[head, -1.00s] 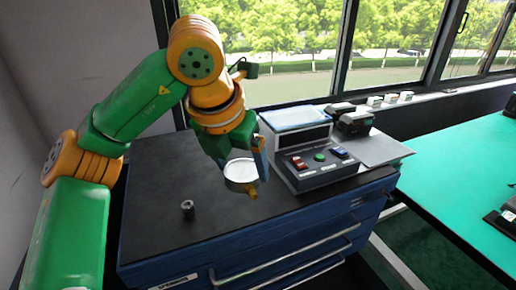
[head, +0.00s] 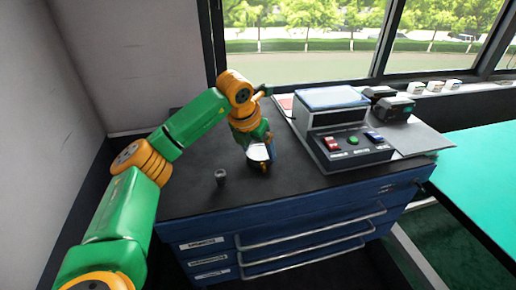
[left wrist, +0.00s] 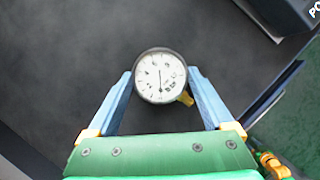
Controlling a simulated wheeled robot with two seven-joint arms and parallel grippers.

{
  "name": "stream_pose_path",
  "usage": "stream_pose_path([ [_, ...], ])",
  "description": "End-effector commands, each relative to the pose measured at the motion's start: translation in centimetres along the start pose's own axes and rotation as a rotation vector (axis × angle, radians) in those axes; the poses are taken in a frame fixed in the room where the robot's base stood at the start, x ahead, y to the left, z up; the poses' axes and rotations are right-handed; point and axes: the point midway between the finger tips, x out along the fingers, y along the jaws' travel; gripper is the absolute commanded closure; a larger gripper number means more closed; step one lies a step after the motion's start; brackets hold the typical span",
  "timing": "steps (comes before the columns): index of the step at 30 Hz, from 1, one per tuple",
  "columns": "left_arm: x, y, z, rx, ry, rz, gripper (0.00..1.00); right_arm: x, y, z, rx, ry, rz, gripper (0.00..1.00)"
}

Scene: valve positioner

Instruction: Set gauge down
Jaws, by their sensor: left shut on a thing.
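The gauge (left wrist: 159,76) has a round white dial, a dark rim and a brass fitting at its lower right in the left wrist view. In the head view the gauge (head: 258,152) is low over the dark top of the blue cabinet (head: 313,185). My left gripper (head: 260,142) is shut on it, with a blue finger at each side of the rim in the left wrist view (left wrist: 160,82). I cannot tell whether the gauge touches the top. My right gripper is not in view.
A teal table (head: 485,170) is at the far right. The front left top is clear.

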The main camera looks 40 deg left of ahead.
Motion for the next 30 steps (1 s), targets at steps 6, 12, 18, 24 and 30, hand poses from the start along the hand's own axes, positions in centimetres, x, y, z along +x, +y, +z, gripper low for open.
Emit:
stream_pose_path([
  [6, 0.1, 0.0, 0.0, 0.000, 0.000, -0.001, 0.00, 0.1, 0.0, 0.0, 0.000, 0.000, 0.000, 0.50],
  [12, -0.1, 0.0, 0.0, 0.000, 0.000, -0.001, 0.00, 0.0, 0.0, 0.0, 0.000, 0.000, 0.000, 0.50],
  [18, -2.8, -0.1, 0.1, 0.001, -0.007, -0.001, 0.00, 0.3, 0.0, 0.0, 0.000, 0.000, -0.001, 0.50],
  [24, -8.3, -0.1, 0.2, 0.000, -0.006, -0.002, 0.00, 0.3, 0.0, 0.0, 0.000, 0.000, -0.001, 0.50],
  [30, -11.7, 0.0, 0.1, 0.000, -0.001, 0.000, 0.00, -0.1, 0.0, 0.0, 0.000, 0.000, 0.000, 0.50],
])
